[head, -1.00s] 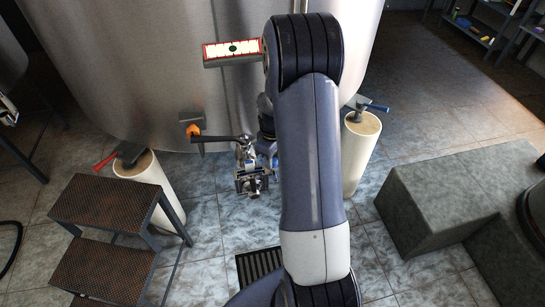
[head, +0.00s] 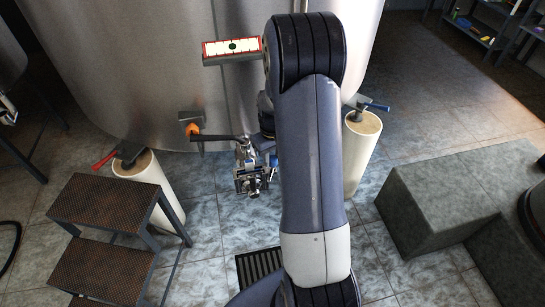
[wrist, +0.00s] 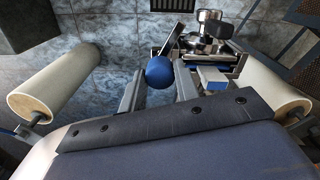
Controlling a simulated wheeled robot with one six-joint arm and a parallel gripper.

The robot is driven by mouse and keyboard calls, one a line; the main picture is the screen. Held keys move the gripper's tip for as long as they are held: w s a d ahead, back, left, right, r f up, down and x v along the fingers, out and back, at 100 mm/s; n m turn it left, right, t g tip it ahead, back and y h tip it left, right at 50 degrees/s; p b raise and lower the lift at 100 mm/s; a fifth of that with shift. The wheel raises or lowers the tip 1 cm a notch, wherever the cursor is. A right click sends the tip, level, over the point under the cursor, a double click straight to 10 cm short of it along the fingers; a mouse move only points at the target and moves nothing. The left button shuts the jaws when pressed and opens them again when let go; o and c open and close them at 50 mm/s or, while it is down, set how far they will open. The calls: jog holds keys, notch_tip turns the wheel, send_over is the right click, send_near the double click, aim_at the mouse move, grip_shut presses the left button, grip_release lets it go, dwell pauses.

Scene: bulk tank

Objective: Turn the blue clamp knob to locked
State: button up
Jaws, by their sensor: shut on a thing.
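The blue clamp knob (wrist: 160,72) is a round ball in the wrist view. It sits between the two fingers of my gripper (wrist: 159,86), which is shut on it. Beyond it is a shiny metal clamp fitting (wrist: 212,38) with a pale blue block beside the right finger. In the head view the fitting (head: 250,178) is low in front of the tank, and my arm hides most of the gripper. I cannot read the knob's locked mark.
The steel tank (head: 160,70) fills the back, with an orange-hubbed black lever (head: 217,138) above the fitting. Cream legs (head: 148,185) (head: 361,150) stand on both sides. A brown step stool (head: 115,215) is left, grey blocks (head: 440,195) right. A floor drain (head: 262,268) lies in front.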

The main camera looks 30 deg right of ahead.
aim_at(272, 158)
jog(key=m, duration=0.6)
jog(key=shift+b, duration=0.35)
jog(key=m, duration=0.6)
jog(key=shift+m, duration=0.3)
jog(key=o, duration=1)
jog(key=shift+r, duration=0.15)
notch_tip(272, 158, up, 11)
jog(key=shift+f, duration=0.2)
